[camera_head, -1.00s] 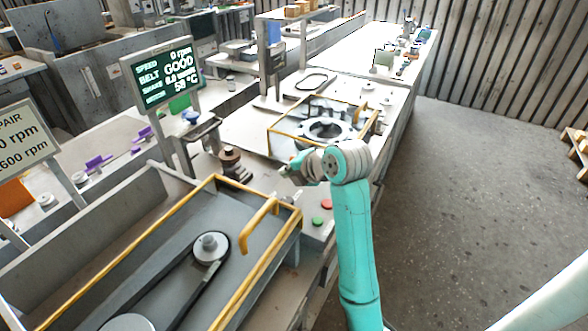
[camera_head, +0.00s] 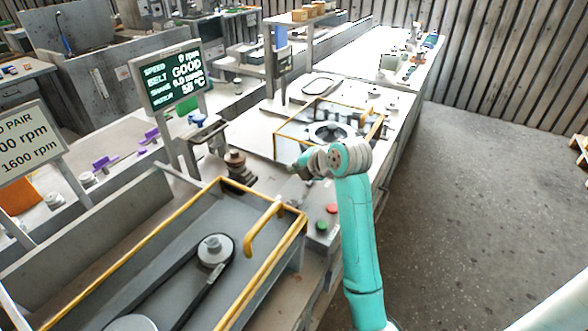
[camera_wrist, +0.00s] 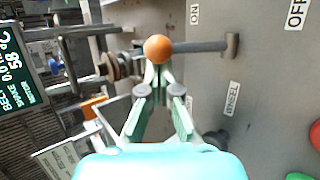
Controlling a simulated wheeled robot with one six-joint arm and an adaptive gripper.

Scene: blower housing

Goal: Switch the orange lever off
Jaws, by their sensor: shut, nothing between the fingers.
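The orange lever's ball knob (camera_wrist: 158,48) shows in the wrist view at the end of a grey rod (camera_wrist: 200,46). The rod runs right to a pivot on a grey panel. The lever lies on the side of the ON label (camera_wrist: 194,14); the OFF label (camera_wrist: 296,12) is beyond the pivot, to the upper right. My gripper (camera_wrist: 159,76) is shut and empty, its tips just below the knob in the picture; I cannot tell whether they touch it. In the head view my gripper (camera_head: 298,168) is small, and the lever cannot be made out there.
A red button (camera_head: 331,208) and a green button (camera_head: 321,226) sit near my arm. A WHEEL label (camera_wrist: 232,98) is on the panel. A yellow-edged belt housing (camera_head: 262,277) stands in front, a yellow-framed blower housing (camera_head: 290,150) behind. The floor at right is clear.

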